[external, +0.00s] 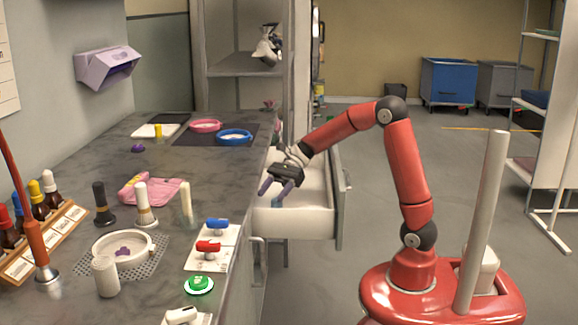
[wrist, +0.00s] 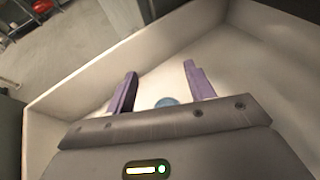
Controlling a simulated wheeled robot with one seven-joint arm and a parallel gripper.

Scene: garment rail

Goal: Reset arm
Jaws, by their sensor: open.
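My gripper (external: 276,189) is at the end of my red arm, above an open white drawer (external: 305,222) beside the counter. Its two purple fingers are spread apart, with nothing held between them. In the wrist view the gripper (wrist: 158,88) points into the drawer (wrist: 75,88). A small blue object (external: 278,202) shows just below the fingers; in the wrist view only a round blue top (wrist: 166,102) shows, partly hidden by the gripper body. My arm is bent, with its elbow raised.
The counter (external: 75,185) on the left holds a white mortar-like bowl (external: 124,247), several bottles (external: 50,188), a pink cloth (external: 150,190), and red and blue switches (external: 208,247). Pink and blue dishes (external: 234,136) sit at its far end. Open floor (external: 470,190) lies to the right.

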